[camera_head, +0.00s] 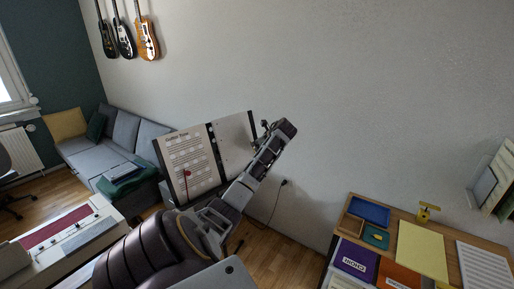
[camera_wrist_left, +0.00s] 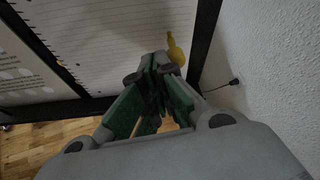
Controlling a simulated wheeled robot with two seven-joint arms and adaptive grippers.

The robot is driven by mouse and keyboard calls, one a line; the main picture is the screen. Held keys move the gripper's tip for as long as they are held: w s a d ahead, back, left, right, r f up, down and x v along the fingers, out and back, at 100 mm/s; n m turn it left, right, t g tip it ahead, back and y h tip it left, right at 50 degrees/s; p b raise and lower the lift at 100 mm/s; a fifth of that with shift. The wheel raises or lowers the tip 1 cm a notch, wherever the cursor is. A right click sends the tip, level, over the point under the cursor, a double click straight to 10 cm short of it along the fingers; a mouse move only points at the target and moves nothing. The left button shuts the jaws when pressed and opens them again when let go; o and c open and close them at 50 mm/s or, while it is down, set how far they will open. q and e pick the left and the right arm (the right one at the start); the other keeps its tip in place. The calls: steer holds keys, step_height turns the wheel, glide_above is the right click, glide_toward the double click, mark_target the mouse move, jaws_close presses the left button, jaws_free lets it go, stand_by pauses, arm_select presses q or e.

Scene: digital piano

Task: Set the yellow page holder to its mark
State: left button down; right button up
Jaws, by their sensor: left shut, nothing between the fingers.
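The yellow page holder (camera_wrist_left: 175,48) shows in the left wrist view as a small yellow arm near the right edge of the ruled right-hand page (camera_wrist_left: 130,40). Its lower end is hidden behind my fingertips. My left gripper (camera_wrist_left: 156,68) is shut with nothing between its fingers, right beside the holder; I cannot tell whether they touch. In the head view my left gripper (camera_head: 268,132) is at the right side of the music stand page (camera_head: 232,142), and I cannot make out the yellow holder there. The mark is not clear in either view. My right gripper is not in view.
A red holder (camera_head: 187,174) lies against the printed left page (camera_head: 185,155). A keyboard (camera_head: 75,238) stands at lower left, a grey sofa (camera_head: 95,155) behind it. A desk with trays (camera_head: 370,212) and a yellow item (camera_head: 426,212) is at right. The wall (camera_wrist_left: 265,60) is close beside the stand.

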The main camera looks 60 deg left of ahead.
arm_select(q)
steer(key=v, duration=1.2)
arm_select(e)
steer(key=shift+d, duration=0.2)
arm_select(q)
steer(key=shift+n, duration=0.3)
stand_by(0.4)
